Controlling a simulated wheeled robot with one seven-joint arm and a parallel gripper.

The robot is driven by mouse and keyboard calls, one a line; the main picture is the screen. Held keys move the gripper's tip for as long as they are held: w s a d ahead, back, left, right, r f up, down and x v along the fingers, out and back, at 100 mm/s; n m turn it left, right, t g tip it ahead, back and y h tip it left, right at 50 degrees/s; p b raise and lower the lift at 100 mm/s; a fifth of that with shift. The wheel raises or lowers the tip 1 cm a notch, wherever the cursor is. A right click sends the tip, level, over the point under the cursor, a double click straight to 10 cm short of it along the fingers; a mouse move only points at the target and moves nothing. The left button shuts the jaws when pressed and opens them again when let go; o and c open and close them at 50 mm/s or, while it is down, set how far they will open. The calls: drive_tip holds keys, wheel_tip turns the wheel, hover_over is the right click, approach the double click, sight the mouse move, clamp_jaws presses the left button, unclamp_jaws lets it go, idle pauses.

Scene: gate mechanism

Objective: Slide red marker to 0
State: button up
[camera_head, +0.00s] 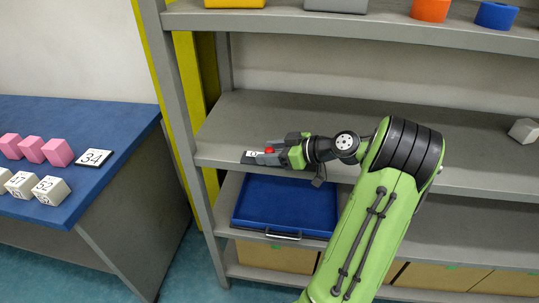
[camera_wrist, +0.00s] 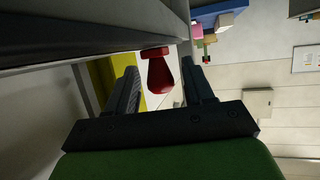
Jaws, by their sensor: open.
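The red marker (camera_head: 269,150) shows as a small red spot at my gripper on the middle shelf. In the wrist view the red marker (camera_wrist: 160,76) is a rounded red knob with a narrower neck, seen between my two dark fingers. My gripper (camera_head: 264,157) is open and lies low over the shelf's front left part, pointing left. In the wrist view the fingers of my gripper (camera_wrist: 160,68) stand apart on either side of the marker, with gaps visible. A dark strip with a white number label (camera_head: 252,154) sticks out left of the fingertips. Most of the strip is hidden, and the number is too small to read.
The grey shelf unit (camera_head: 290,103) has a board above my arm and an upright at left. A blue table (camera_head: 95,118) with pink and white numbered cubes stands at left. The middle shelf is mostly clear behind my arm.

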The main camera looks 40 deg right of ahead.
sight(250, 160)
drive_tip(key=shift+w+a+f, duration=0.1)
drive_tip(key=shift+w, duration=0.1)
clamp_jaws()
drive_tip(key=w+a+b, duration=0.1)
drive_tip(key=w, duration=0.1)
drive_tip(key=w+a+b, duration=0.1)
drive_tip(key=w+a, duration=0.1)
drive_tip(key=shift+a, duration=0.15)
idle(0.4)
unclamp_jaws()
drive_tip(key=shift+w, duration=0.15)
